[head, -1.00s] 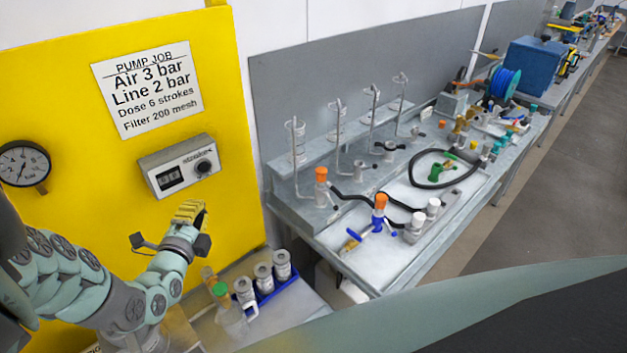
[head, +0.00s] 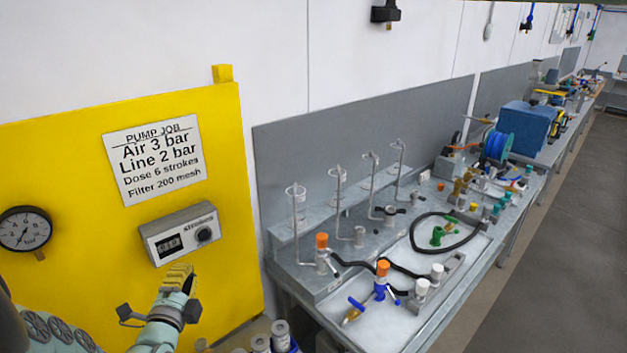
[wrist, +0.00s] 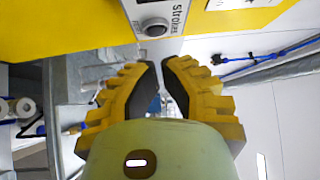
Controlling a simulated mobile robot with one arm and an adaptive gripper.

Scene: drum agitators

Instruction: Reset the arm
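My gripper (head: 180,272), with yellow ribbed fingers, is just below the grey strokes counter (head: 180,232) on the yellow panel. It holds nothing. In the wrist view my gripper (wrist: 162,64) has a narrow gap between its dark finger pads, with nothing between them. The counter's dark knob (wrist: 155,27) shows beyond the fingertips there. My arm reaches in from the lower left corner of the head view. The counter's digits are too small to read surely.
The yellow panel (head: 60,150) carries a job card (head: 153,160) and a round gauge (head: 25,229). Grey canisters (head: 281,333) stand low beside the arm. A metal bench (head: 375,310) with valves and hoses runs along the right. The floor (head: 560,230) beyond is clear.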

